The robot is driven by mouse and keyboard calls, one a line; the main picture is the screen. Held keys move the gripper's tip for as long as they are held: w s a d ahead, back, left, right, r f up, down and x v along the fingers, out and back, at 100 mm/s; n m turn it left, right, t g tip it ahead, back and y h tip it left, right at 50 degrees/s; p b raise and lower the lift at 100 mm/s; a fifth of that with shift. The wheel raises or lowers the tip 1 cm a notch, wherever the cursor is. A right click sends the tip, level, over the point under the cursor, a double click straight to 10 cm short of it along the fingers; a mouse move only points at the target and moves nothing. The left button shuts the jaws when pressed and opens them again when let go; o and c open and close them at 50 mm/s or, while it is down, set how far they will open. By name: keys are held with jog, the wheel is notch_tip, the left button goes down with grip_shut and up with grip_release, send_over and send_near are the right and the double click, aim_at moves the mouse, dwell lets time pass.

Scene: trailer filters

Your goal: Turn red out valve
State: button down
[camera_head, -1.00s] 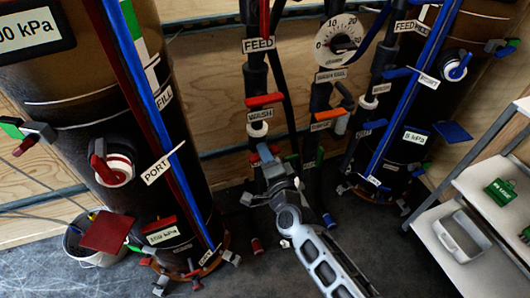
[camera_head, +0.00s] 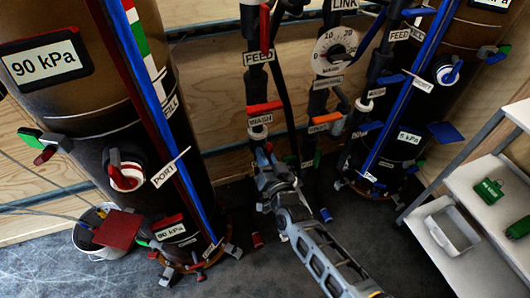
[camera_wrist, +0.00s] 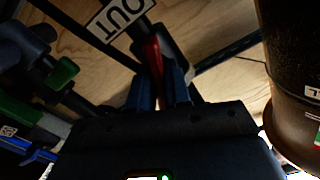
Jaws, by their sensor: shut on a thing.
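The red out valve handle (camera_wrist: 153,58) shows in the wrist view as a slim red lever beside a white OUT label (camera_wrist: 120,17), which appears upside down. My gripper (camera_wrist: 160,92) has its two blue fingers shut on the lever's lower end. In the head view my gripper (camera_head: 264,160) is at the lower part of the left pipe, below the WASH label (camera_head: 259,121). A small red part (camera_head: 268,147) shows at its tip there. The valve body is mostly hidden by the gripper.
A large brown tank (camera_head: 75,95) with a 90 kPa display stands at the left, and another tank (camera_head: 465,30) at the right. An orange-red lever (camera_head: 265,107) sits just above my gripper. A green handle (camera_wrist: 62,73) is left in the wrist view. White shelves (camera_head: 490,175) stand right.

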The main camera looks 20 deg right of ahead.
jog(key=n+p, duration=0.1)
jog(key=n, duration=0.3)
jog(key=shift+f+n+p, duration=0.1)
jog(key=shift+n+p, duration=0.2)
dwell(0.3)
jog(key=c, duration=1.2)
grip_release()
jog(key=shift+o, duration=0.2)
jog(key=shift+s, duration=0.15)
jog(key=s+p, duration=0.1)
jog(key=s, duration=0.6)
jog(key=shift+s+a, duration=0.25)
jog(key=shift+a, duration=0.15)
